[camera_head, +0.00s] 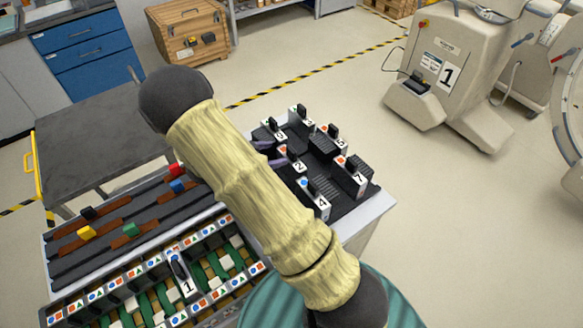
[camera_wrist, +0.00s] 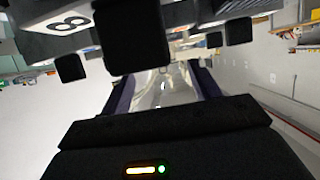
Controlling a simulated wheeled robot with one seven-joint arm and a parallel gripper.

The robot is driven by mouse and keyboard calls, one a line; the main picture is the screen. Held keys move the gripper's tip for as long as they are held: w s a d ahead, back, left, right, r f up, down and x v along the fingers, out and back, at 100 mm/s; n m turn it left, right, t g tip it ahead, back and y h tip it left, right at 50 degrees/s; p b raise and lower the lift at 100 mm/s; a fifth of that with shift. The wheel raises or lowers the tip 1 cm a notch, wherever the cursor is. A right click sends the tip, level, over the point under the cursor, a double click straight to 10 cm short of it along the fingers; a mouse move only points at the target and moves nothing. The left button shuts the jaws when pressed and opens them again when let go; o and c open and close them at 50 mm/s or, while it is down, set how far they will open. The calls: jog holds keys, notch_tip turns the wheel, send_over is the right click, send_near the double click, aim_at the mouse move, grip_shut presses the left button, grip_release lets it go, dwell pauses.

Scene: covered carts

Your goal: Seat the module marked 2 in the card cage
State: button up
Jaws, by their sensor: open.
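A black module with a white label that reads 2 (camera_head: 298,164) stands in the dark tray (camera_head: 352,208) of modules on the cart. Another label behind it, on a module (camera_head: 309,124), may also read 2, but it is small. My gripper (camera_head: 270,153) is open, its purple fingers at the tray's left side, just left of the nearer module 2. In the wrist view my gripper (camera_wrist: 163,88) has nothing between its fingers. The card cage (camera_head: 140,307), with green slots and rows of coloured symbols, is at the lower left. Module 1 (camera_head: 187,285) stands in it; my arm hides part of the cart.
Modules 3 (camera_head: 280,135), 4 (camera_head: 322,203) and 7 (camera_head: 354,180) crowd the tray. Coloured blocks, one green (camera_head: 131,230), lie on dark rails behind the cage. A grey cart (camera_head: 95,145) stands at left.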

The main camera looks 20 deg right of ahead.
aim_at(289, 151)
jog(key=p+x, duration=0.1)
jog(key=x, duration=0.4)
jog(key=shift+s+d+f, duration=0.1)
jog(key=shift+s+d, duration=0.05)
grip_shut()
dwell(0.4)
